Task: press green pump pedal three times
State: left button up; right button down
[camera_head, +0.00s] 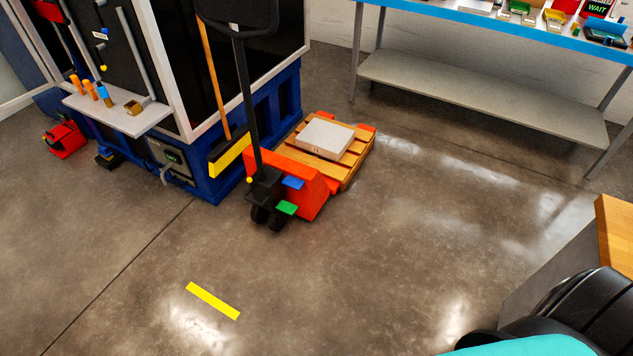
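The green pump pedal (286,208) is at the low front of an orange pallet jack (300,182), just above the floor. A blue pedal (293,183) sits a little above and behind it. The jack's black handle (247,100) stands upright above its black wheels. A black and teal part of my own body shows at the bottom right corner, far from the pedal. Neither of my grippers shows in this view.
The jack's forks hold a wooden pallet (352,170) with a white box (324,136). A blue-based machine (210,182) stands left of the jack. A workbench with a lower shelf (480,98) is at the back right. The floor in front, with a yellow strip (213,300), is clear.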

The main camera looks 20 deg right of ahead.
aim_at(284, 207)
jog(key=i+l, duration=0.2)
jog(key=i, duration=0.35)
jog(key=i+l, duration=0.2)
jog(key=i, duration=0.35)
jog(key=i+l, duration=0.2)
jog(key=i, duration=0.35)
